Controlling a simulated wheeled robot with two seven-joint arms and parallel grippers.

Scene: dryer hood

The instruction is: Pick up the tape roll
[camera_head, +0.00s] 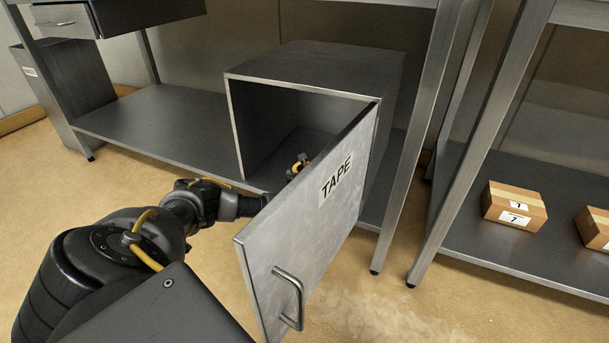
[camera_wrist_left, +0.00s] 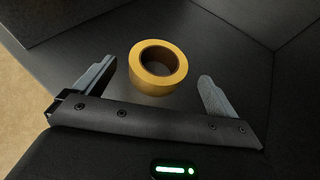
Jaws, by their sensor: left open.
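The tape roll (camera_wrist_left: 154,85) is a yellow ring lying flat on the dark floor of the cabinet in the left wrist view. My left gripper (camera_wrist_left: 157,73) is open, with one finger on each side of the roll and visible gaps to both. In the head view my left arm reaches into the open cabinet (camera_head: 313,68), and the door labelled TAPE (camera_head: 310,222) hides most of the gripper. A small yellow and dark patch shows just behind the door's top edge; I cannot tell whether it is roll or gripper. My right gripper is not in view.
The door stands swung out toward me, its handle (camera_head: 289,298) facing front, close beside my left arm. The cabinet sits on a metal shelf (camera_head: 150,122). Cardboard boxes (camera_head: 514,207) lie on the right-hand shelf. Cabinet walls rise behind the roll.

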